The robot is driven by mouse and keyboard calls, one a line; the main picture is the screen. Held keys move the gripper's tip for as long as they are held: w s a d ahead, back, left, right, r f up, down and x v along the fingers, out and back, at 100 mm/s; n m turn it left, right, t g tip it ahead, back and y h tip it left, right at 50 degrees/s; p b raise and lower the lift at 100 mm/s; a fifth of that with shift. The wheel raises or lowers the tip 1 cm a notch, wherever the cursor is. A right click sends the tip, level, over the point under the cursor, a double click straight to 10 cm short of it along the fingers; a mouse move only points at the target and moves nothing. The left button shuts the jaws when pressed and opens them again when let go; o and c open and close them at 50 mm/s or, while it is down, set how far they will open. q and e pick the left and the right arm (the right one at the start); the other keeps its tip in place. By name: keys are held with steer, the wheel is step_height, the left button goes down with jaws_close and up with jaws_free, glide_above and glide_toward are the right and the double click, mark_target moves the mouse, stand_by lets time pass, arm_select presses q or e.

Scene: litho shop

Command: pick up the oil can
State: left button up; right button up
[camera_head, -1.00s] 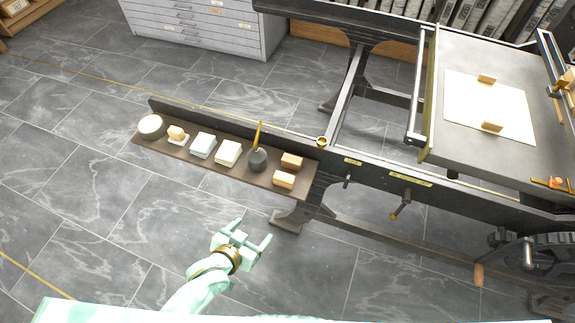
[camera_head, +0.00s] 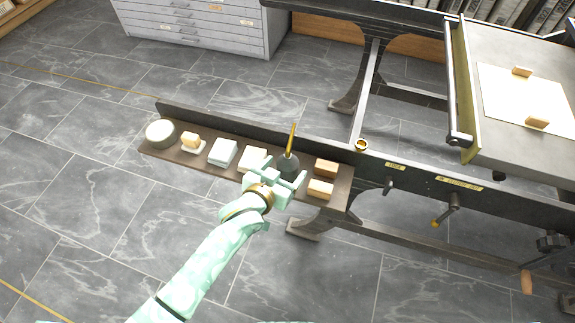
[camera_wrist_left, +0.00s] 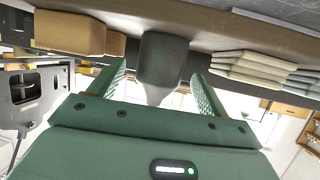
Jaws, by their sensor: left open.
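The oil can (camera_head: 288,165) is a dark grey, round-bodied can with a thin brass spout pointing up. It stands on the dark shelf (camera_head: 222,186) along the press side. My left gripper (camera_head: 279,179) is open at the can's near side, its fingers pointing at it. In the left wrist view the can (camera_wrist_left: 163,62) appears between the two open fingers (camera_wrist_left: 157,78), with a gap on each side. The wrist picture looks inverted, and the spout is not clear there. My right gripper is not in view.
Two wooden blocks (camera_head: 326,168) lie on the shelf right of the can. White pads (camera_head: 222,152), a tan block on a white piece (camera_head: 191,142) and a round pale-topped tub (camera_head: 160,132) are left of it. The shelf's raised back edge (camera_head: 225,125) runs behind.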

mark_target(288, 166)
arm_select(q)
steer(key=shift+w+d+f+b, duration=0.3)
steer(key=shift+w+f, duration=0.15)
steer(key=shift+w, duration=0.1)
steer(key=shift+w+d+f+b, duration=0.2)
steer(key=shift+w+d+f, duration=0.1)
steer(key=shift+w+f, duration=0.2)
steer(key=shift+w+r, duration=0.1)
steer(key=shift+w, duration=0.1)
steer(key=shift+r, duration=0.15)
steer(key=c, duration=1)
